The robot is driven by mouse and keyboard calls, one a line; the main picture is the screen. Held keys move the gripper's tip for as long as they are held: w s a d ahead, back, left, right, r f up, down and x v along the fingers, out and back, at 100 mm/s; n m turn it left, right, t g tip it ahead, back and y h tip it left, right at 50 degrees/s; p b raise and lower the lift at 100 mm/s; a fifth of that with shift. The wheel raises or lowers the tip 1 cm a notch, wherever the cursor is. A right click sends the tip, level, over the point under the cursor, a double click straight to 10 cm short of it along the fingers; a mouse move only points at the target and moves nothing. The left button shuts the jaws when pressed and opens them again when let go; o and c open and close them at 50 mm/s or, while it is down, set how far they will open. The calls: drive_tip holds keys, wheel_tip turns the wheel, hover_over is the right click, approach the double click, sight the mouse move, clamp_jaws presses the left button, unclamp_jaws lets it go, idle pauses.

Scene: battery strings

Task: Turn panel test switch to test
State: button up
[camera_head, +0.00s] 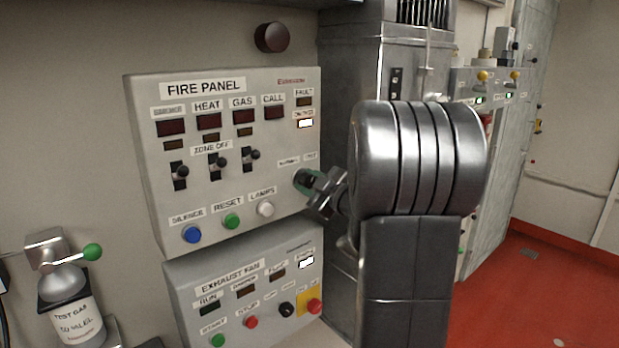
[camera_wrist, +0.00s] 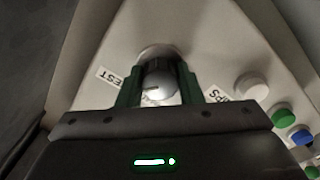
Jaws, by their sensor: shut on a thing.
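The grey fire panel (camera_head: 235,110) is on the wall. Its round test switch knob sits at the lower right, under small labels that seem to read NORMAL and TEST. In the head view the knob is mostly hidden by my gripper (camera_head: 312,184). In the wrist view the grey knob (camera_wrist: 160,82) lies between the two green fingers of my gripper (camera_wrist: 160,90), which is shut on it. A pale line on the knob points toward picture left, roughly to the side of the TEST label (camera_wrist: 108,78). A white lamp (camera_head: 305,123) on the panel, apparently labelled ON TEST, is lit.
Left of the knob are white (camera_head: 265,209), green (camera_head: 232,221) and blue (camera_head: 192,234) buttons and three zone toggles. The exhaust fan panel (camera_head: 245,290) is just below. A grey metal cabinet (camera_head: 345,60) stands behind my arm. A test gas bottle (camera_head: 78,318) hangs at lower left.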

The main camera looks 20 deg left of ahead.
drive_tip(key=shift+m+p, duration=0.3)
drive_tip(key=shift+m, duration=0.7)
drive_tip(key=o, duration=1)
drive_tip(key=shift+c, duration=0.2)
drive_tip(key=shift+d, duration=0.1)
drive_tip(key=b+v, duration=0.2)
drive_tip(key=v, duration=1.1)
drive_tip(key=shift+s+d, duration=0.2)
drive_tip(key=shift+s, duration=0.05)
drive_tip(key=p+x, duration=0.2)
drive_tip(key=x, duration=1.2)
drive_tip(key=shift+d, duration=0.1)
